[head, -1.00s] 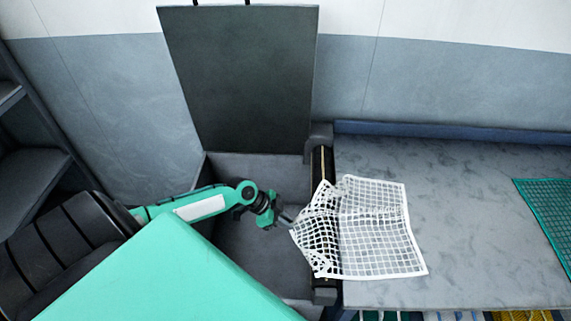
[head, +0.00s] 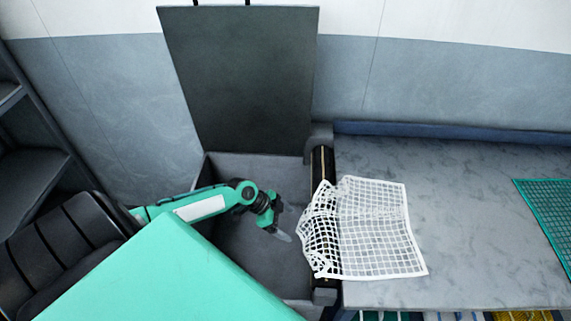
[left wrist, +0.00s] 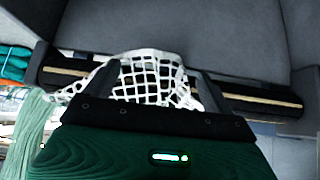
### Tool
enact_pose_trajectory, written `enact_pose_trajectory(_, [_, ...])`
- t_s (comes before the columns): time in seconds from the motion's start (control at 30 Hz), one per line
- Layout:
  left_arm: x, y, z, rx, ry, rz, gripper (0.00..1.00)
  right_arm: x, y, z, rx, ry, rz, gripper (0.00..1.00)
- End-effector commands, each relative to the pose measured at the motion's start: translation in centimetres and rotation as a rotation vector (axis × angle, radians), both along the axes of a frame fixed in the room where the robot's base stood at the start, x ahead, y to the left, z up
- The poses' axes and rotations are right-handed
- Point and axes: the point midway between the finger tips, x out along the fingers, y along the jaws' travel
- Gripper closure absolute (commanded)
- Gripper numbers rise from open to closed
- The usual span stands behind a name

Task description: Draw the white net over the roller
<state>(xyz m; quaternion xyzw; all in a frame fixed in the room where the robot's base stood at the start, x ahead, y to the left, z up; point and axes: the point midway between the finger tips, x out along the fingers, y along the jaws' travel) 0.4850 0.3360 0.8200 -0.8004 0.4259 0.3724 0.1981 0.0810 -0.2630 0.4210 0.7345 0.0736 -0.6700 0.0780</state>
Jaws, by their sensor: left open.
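The white net (head: 375,235) lies on the grey table, and its bunched left end lies across the roller (head: 322,168) and hangs past its left side. The roller is black with a pale yellow stripe. My left gripper (head: 283,236) is open and empty over the bin, left of the net's hanging edge and apart from it. In the left wrist view the net (left wrist: 150,80) shows between and beyond the spread fingers (left wrist: 158,85), draped over the dark roller (left wrist: 265,98). My right gripper is not in view.
A grey bin (head: 245,170) stands left of the roller, with a raised dark lid (head: 240,80) behind. A green net (head: 550,205) lies at the table's right. The table (head: 470,240) between the nets is clear. Dark shelves (head: 30,180) stand at far left.

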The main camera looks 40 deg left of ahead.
Motion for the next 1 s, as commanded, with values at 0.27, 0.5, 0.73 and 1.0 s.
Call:
enact_pose_trajectory(0.27, [-0.2, 0.2, 1.3, 0.038, 0.027, -0.002, 0.13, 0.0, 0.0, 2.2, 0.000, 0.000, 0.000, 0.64])
enact_pose_trajectory(0.5, [-0.4, 0.5, 2.4, 0.101, 0.068, -0.001, 0.13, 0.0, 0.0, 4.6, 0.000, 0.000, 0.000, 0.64])
enact_pose_trajectory(0.73, [-0.6, 0.9, 3.5, 0.164, 0.110, -0.001, 0.13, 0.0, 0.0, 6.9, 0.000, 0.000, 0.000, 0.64])
enact_pose_trajectory(1.0, [-0.9, 1.3, 4.8, 0.241, 0.162, 0.000, 0.13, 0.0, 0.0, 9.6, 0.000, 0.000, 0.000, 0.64])
